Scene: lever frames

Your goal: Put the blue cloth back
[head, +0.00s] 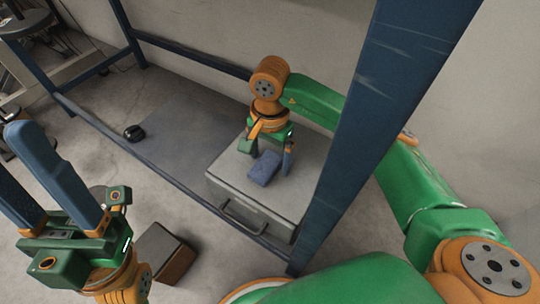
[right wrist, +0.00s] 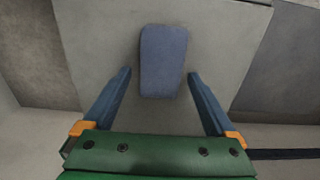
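The blue cloth (head: 264,168) is a small folded block lying on top of a grey metal box (head: 225,187) with a front handle. My right gripper (head: 267,156) is open above the box, pointing down at the cloth. In the right wrist view the cloth (right wrist: 163,60) shows whole, with one finger of my right gripper (right wrist: 160,75) on each side and a gap to each. I cannot tell how high the fingertips are. My left gripper (head: 12,160) is open and empty at the left; one fingertip is cut off by the picture edge.
A blue metal post (head: 385,110) stands just right of the box, with my right arm reaching behind it. A low blue rail (head: 160,175) passes in front. A small black object (head: 134,133) lies left of the box. A brown box (head: 165,255) stands near my left gripper.

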